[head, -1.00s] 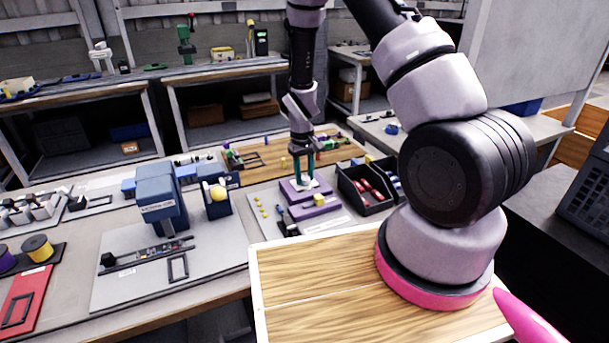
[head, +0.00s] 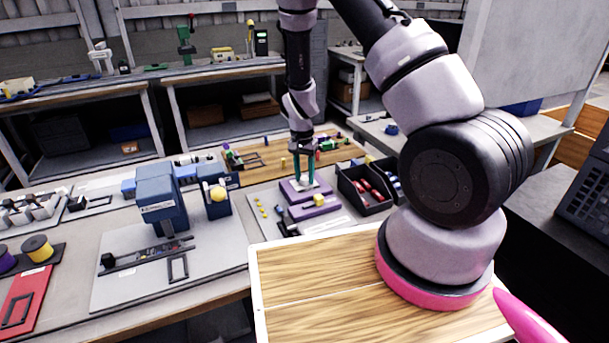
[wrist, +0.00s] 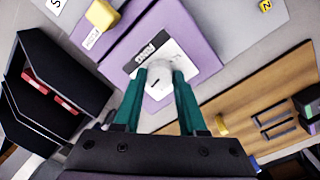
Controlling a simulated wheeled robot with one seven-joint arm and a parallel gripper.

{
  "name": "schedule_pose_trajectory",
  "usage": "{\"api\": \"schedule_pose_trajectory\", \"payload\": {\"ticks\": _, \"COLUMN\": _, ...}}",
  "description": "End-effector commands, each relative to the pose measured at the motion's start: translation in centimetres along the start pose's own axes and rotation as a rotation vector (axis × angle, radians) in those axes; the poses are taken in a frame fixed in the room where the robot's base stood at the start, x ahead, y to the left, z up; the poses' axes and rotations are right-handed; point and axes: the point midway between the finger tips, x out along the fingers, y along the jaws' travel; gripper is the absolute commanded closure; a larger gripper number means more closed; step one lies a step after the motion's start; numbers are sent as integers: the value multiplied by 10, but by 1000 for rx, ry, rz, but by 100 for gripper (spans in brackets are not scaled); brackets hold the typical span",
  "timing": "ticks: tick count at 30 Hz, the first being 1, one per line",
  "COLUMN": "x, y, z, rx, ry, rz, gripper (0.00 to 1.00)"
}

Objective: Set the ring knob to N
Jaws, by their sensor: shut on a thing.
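The ring knob (wrist: 159,82) is a pale round knob on a white label plate (wrist: 178,54) that reads "RING", with a dark mark on its face. It sits on a purple device (wrist: 120,50); the device also shows in the head view (head: 314,210). My gripper (wrist: 160,80) points down at the knob, its two green fingers on opposite sides of it, shut on it. In the head view my gripper (head: 305,182) stands over the device's rear part. I cannot read which letter the knob points to.
A yellow block-like knob (wrist: 102,15) sits on the purple device. A black bin (head: 362,190) with red parts stands just right of the device. A wooden board (head: 262,160) lies behind. A blue machine (head: 160,200) stands to the left.

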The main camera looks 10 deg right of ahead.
Motion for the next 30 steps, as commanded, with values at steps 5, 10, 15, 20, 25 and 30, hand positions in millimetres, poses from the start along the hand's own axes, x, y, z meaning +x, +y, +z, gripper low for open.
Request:
{"api": "schedule_pose_trajectory", "payload": {"ticks": 5, "x": -1, "y": -1, "z": -1, "rx": 90, "ry": -2, "rz": -2, "gripper": 100}}
{"api": "schedule_pose_trajectory", "payload": {"ticks": 10, "x": -1, "y": -1, "z": -1, "rx": 144, "ry": -5, "rz": -3, "gripper": 100}}
{"api": "schedule_pose_trajectory", "payload": {"ticks": 15, "x": -1, "y": -1, "z": -2, "rx": 168, "ry": -5, "rz": -3, "gripper": 100}}
{"api": "schedule_pose_trajectory", "payload": {"ticks": 20, "x": -1, "y": -1, "z": -2, "rx": 173, "ry": -6, "rz": -3, "gripper": 100}}
{"api": "schedule_pose_trajectory", "payload": {"ticks": 25, "x": -1, "y": -1, "z": -2, "rx": 173, "ry": -6, "rz": -3, "gripper": 100}}
{"api": "schedule_pose_trajectory", "payload": {"ticks": 30, "x": -1, "y": 0, "z": -2, "rx": 173, "ry": -6, "rz": -2, "gripper": 29}}
